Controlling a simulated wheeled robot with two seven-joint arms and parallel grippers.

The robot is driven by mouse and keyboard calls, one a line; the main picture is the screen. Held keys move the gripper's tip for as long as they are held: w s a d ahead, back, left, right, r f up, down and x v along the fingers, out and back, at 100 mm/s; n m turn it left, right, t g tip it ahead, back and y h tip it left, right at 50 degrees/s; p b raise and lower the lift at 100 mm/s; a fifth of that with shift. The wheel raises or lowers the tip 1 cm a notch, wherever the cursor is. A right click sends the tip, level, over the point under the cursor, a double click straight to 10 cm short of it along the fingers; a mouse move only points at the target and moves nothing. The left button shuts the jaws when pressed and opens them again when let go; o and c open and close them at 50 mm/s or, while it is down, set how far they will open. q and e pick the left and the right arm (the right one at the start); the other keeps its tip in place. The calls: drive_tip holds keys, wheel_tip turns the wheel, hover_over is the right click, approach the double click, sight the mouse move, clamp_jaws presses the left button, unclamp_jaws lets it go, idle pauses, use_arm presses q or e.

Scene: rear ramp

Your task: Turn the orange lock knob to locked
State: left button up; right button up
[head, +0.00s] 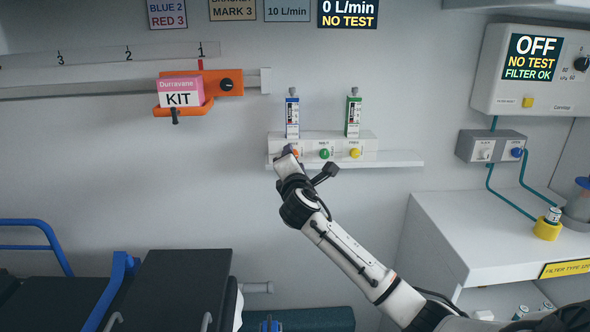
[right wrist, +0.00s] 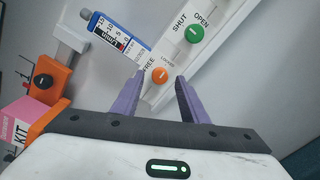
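The orange lock knob (right wrist: 160,75) sits on the white panel, with FREE printed on its left and LOCKED above right in the right wrist view. Its short white mark is too small to tell which word it points at. My right gripper (right wrist: 160,74) is open, its purple fingertips on either side of the knob; I cannot tell whether they touch it. In the head view my right gripper (head: 287,151) is at the panel's left end and covers most of the knob (head: 296,153). My left gripper is not in view.
Beside the knob are a green knob (head: 324,154) marked SHUT and OPEN, and a yellow knob (head: 355,153). Blue (head: 292,117) and green (head: 353,117) flowmeters stand above. An orange clamp (head: 229,83) holds the pink kit (head: 181,91) at upper left. A stretcher (head: 180,285) is below left.

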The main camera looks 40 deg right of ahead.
drive_tip(key=v, duration=0.8)
drive_tip(key=shift+s, duration=0.2)
drive_tip(key=shift+a, duration=0.1)
